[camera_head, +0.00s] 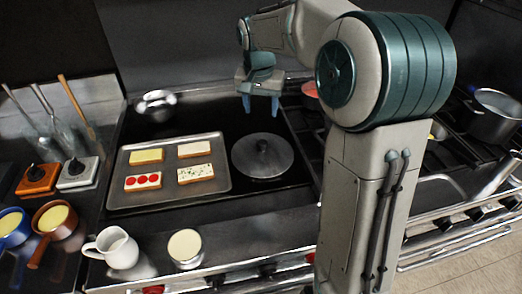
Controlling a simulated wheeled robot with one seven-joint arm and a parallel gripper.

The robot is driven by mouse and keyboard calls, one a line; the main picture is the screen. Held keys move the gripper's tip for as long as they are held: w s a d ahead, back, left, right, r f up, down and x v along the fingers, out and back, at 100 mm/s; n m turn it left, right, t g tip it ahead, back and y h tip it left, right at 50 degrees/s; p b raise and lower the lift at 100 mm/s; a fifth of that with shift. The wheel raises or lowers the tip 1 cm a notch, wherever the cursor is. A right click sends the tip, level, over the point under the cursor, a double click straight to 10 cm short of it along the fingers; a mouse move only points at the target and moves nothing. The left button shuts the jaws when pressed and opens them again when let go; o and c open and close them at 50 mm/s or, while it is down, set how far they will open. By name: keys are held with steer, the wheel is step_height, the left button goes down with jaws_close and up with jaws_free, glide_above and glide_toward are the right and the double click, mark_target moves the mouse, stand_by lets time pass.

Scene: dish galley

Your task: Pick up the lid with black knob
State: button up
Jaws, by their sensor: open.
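The lid with black knob (262,156) lies flat on the dark stovetop, right of the baking tray. It is a round grey disc with a small dark knob at its centre. My gripper (261,104) hangs above and behind the lid, pointing down, with its blue fingers apart and nothing seen between them. It does not touch the lid.
The baking tray (221,143) holds several topped bread slices. A metal bowl (157,105) sits behind it. A white pitcher (115,247) and a cream-topped jar (185,247) stand in front. A pot (494,117) is at the far right.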

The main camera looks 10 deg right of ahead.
glide_above(262, 142)
steer(key=f, duration=0.8)
steer(key=shift+s+a+p, duration=0.15)
steer(key=shift+s+p, duration=0.15)
steer(key=shift+p, duration=0.05)
steer(key=shift+w+d+f+p, duration=0.1)
steer(key=shift+f+p, duration=0.25)
steer(key=shift+f, duration=1)
steer(key=shift+w+d+f+p, duration=0.1)
steer(key=shift+f+p, duration=0.2)
steer(key=shift+f, duration=1.05)
steer(key=shift+c, duration=0.3)
jaws_close()
